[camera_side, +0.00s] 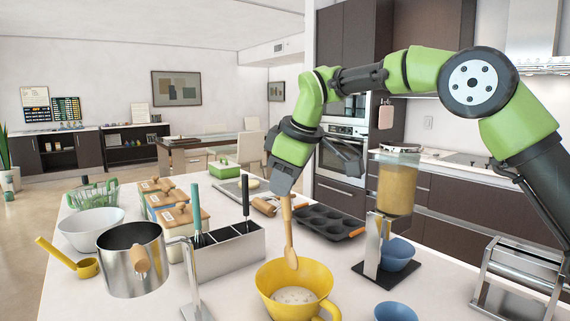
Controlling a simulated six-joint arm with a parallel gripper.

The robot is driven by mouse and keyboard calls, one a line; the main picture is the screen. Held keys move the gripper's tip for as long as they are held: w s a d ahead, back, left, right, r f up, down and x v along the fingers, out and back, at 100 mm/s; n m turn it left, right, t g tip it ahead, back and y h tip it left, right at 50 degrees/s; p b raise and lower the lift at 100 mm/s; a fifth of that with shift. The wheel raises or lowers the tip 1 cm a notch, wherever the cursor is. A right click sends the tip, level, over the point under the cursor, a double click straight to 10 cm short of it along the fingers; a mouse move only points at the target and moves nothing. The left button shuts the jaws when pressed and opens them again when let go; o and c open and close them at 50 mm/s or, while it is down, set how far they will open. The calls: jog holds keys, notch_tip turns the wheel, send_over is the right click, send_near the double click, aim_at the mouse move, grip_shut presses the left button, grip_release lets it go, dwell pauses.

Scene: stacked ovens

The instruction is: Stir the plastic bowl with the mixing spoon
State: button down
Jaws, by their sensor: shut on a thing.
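My gripper (287,190) is shut on the handle of a wooden mixing spoon (289,235). The spoon hangs nearly upright, with its head (291,260) down. A yellow plastic bowl (317,277) with a handle stands on the white counter below, and some whitish contents (294,296) show inside it. The spoon head overlaps the bowl's far rim in the picture. I cannot tell whether it is inside the bowl or touching it, but it appears above the contents. The fingertips are partly hidden.
A grey utensil holder (228,254) and a metal pot (131,265) stand left of the bowl. A dispenser with a blue cup (398,254) stands to the right, with a blue bowl (396,312) in front. A dark muffin tray (317,222) lies behind.

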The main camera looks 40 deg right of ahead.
aim_at(287, 231)
jog(key=shift+w+d+f, duration=0.1)
jog(key=shift+d+f, duration=0.05)
jog(key=shift+f, duration=1.6)
jog(key=shift+w+d+f, duration=0.1)
jog(key=shift+d+f, duration=0.1)
jog(key=shift+f, duration=1.5)
jog(key=shift+w+d+f, duration=0.1)
jog(key=shift+d+f, duration=0.05)
jog(key=shift+f, duration=1.6)
jog(key=shift+s, duration=0.1)
